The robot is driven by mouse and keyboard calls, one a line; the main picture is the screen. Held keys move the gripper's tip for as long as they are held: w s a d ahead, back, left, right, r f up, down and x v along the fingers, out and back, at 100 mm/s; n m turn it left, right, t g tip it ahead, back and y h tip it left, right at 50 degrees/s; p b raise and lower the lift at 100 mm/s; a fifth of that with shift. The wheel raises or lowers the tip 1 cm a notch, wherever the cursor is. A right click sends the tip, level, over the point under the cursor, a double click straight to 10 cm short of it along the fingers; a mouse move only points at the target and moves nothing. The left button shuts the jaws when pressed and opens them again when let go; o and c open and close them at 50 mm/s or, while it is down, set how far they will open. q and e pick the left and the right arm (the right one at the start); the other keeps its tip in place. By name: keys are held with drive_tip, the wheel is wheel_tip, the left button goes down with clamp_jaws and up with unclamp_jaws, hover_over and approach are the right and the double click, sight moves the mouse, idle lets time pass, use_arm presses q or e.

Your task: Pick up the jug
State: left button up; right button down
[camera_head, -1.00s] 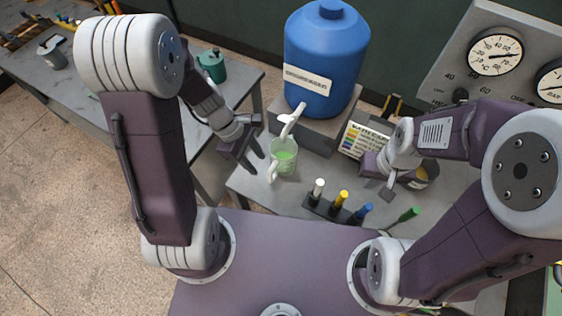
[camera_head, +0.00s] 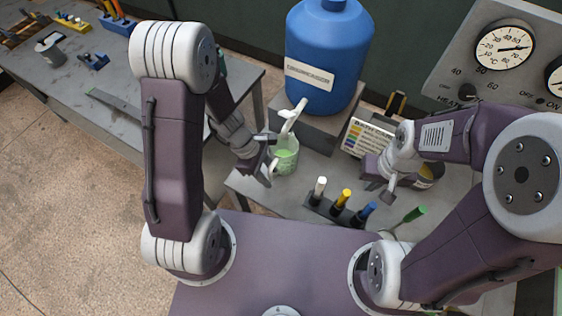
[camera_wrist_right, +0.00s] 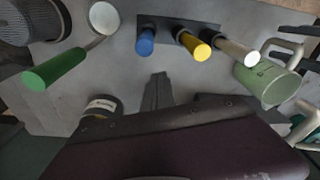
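The jug (camera_head: 287,157) is a pale green translucent vessel with bright green inside. It stands upright on the grey bench below a white spout, and its pale handle faces the front left. In the right wrist view the jug (camera_wrist_right: 266,82) is at the right, handle upward. My left gripper (camera_head: 267,163) is at the jug's left, beside the handle, fingers apart. Whether they touch the handle is hidden. My right gripper (camera_head: 387,190) is right of the jug, over the bench, its fingers together and empty; they show in the right wrist view (camera_wrist_right: 157,90).
A blue barrel (camera_head: 327,55) stands on a grey block behind the jug. A rack (camera_head: 325,207) with white, yellow and blue-topped items lies in front right. A green-handled tool (camera_head: 414,214) and a label card (camera_head: 366,137) are further right. A gauge panel (camera_head: 490,62) stands at the back right.

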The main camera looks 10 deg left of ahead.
use_arm(q)
clamp_jaws()
idle(1.4)
